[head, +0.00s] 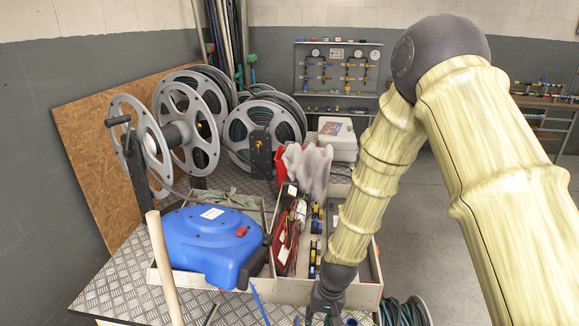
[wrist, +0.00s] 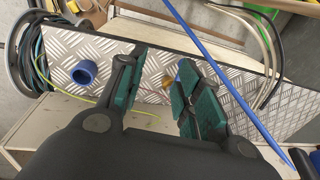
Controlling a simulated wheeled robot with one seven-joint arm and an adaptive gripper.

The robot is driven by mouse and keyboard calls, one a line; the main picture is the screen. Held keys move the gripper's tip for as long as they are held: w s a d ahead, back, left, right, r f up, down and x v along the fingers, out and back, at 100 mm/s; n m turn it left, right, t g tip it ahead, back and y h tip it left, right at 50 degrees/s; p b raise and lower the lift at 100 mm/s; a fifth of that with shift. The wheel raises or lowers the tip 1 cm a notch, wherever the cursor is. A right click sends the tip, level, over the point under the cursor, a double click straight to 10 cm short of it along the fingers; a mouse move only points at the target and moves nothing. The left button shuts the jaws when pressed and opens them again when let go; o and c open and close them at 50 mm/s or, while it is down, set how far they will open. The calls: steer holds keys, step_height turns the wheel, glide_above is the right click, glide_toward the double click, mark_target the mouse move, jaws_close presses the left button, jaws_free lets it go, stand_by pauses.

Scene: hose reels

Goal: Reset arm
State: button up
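My gripper (wrist: 163,62) points down at the diamond-plate bench top (wrist: 225,65) in the wrist view. Its two green-padded fingers are apart, with a clear gap between them and nothing held. A small brass-coloured piece (wrist: 169,84) shows beyond the gap; part of it is hidden by the fingers. In the head view my gripper (head: 326,306) is low in the picture, at the front of the wooden tray (head: 290,286), and its fingertips are hard to make out. My arm comes down from the upper right, bent at the elbow.
A blue ring (wrist: 84,72) lies on the plate left of my fingers. A blue rod (wrist: 215,70) crosses right of them. A blue enclosed reel (head: 210,243), grey hose reels (head: 186,122) and a pale wooden pole (head: 165,270) stand left. Coiled hose (head: 404,312) lies below right; floor is open at right.

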steer(key=s+d+f+h, duration=0.1)
steer(key=s+d+f, duration=0.7)
steer(key=s+f, duration=0.45)
steer(key=s+d+f, duration=0.2)
steer(key=s+d, duration=0.1)
steer(key=s, duration=0.6)
steer(key=s+d+f+n, duration=0.1)
steer(key=s+d+f, duration=0.1)
steer(key=s, duration=0.7)
steer(key=shift+s+d+f+h, duration=0.15)
steer(key=shift+s+d+h, duration=0.25)
steer(key=shift+d, duration=0.25)
steer(key=shift+s, duration=0.1)
